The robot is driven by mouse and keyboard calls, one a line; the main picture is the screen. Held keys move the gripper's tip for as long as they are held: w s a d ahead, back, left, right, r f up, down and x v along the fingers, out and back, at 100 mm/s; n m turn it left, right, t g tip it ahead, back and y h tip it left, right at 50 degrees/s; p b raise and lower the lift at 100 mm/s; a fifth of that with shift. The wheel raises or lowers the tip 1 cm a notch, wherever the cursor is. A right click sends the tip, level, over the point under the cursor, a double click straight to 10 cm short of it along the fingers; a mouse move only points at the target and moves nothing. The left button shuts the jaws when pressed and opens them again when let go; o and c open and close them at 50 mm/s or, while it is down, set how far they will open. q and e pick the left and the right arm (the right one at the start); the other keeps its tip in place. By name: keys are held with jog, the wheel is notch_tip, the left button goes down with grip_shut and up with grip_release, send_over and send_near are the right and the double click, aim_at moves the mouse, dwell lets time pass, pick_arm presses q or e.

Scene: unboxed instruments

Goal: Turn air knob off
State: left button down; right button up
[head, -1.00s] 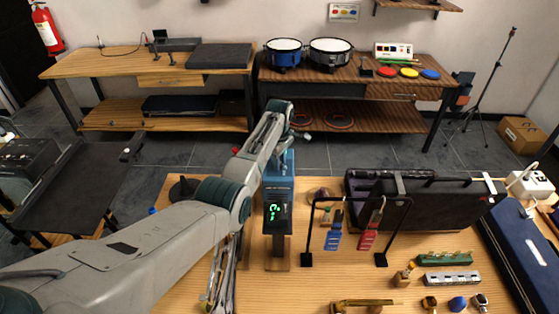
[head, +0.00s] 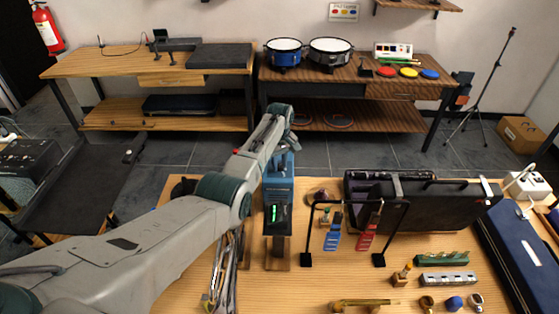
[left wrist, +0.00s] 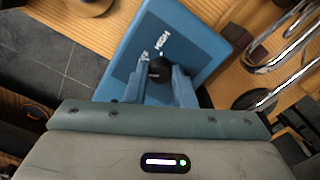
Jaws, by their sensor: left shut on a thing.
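A blue device (head: 278,190) with a dark display (head: 273,213) stands on the wooden table in the head view. A green mark is lit on the display. In the left wrist view its blue face (left wrist: 205,45) carries white lettering and a round black knob (left wrist: 160,68). My left gripper (left wrist: 160,78) has its two fingers on either side of the knob and is shut on it. In the head view my left arm hides part of the device's top and the knob. My right gripper is in no view.
A black stand (head: 355,205) with blue and red hanging tags is just right of the device. Chrome tubes (left wrist: 285,50) run close beside the device in the left wrist view. Small items lie at front right.

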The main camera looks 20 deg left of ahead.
pick_arm(q)
jog(key=m+p, duration=0.1)
jog(key=m, duration=0.3)
jog(key=shift+m, duration=0.8)
jog(key=c, duration=1.2)
grip_release()
jog(key=shift+c, duration=0.2)
jog(key=shift+r, duration=0.1)
